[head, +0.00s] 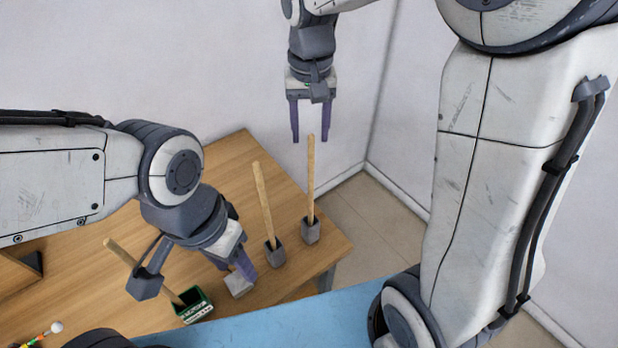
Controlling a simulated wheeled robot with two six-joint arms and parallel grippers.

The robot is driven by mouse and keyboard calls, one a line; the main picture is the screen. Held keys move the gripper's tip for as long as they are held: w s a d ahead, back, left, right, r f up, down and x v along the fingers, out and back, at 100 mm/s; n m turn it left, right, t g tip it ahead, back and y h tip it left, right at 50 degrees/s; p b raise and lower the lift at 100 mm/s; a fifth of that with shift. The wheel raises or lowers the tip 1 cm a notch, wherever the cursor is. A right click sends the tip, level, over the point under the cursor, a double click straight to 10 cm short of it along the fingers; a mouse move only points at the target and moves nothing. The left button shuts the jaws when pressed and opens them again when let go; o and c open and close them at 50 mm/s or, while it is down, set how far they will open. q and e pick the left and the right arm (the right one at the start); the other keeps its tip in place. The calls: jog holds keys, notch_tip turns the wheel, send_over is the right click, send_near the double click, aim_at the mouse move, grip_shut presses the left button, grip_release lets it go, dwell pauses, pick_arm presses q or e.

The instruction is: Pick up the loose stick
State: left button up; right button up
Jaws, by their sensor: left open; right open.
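A wooden stick (121,252) leans to the left out of a small green box (197,310) near the table's front edge; part of my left arm hides its middle. Two other wooden sticks, a middle one (263,197) and a right one (311,180), stand in dark grey blocks. My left gripper (243,266) is open and points down, just above or at a light grey block (238,287), which it partly covers; I cannot tell if they touch.
The middle grey block (275,254) and the right grey block (311,231) stand near the right end of the wooden table (215,165). A blue surface (290,325) lies in front. A small rod with a white ball (56,327) is at bottom left. The table's back is clear.

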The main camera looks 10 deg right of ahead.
aim_at(309, 143)
notch_tip(309, 143, down, 3)
jog(key=shift+a+f, duration=0.15)
jog(key=f+p, duration=0.1)
jog(key=f, duration=0.1)
jog(key=f+p, duration=0.1)
jog(key=f, duration=0.1)
jog(key=shift+s+d+f, duration=0.2)
jog(key=shift+f, duration=0.5)
grip_shut()
dwell(0.8)
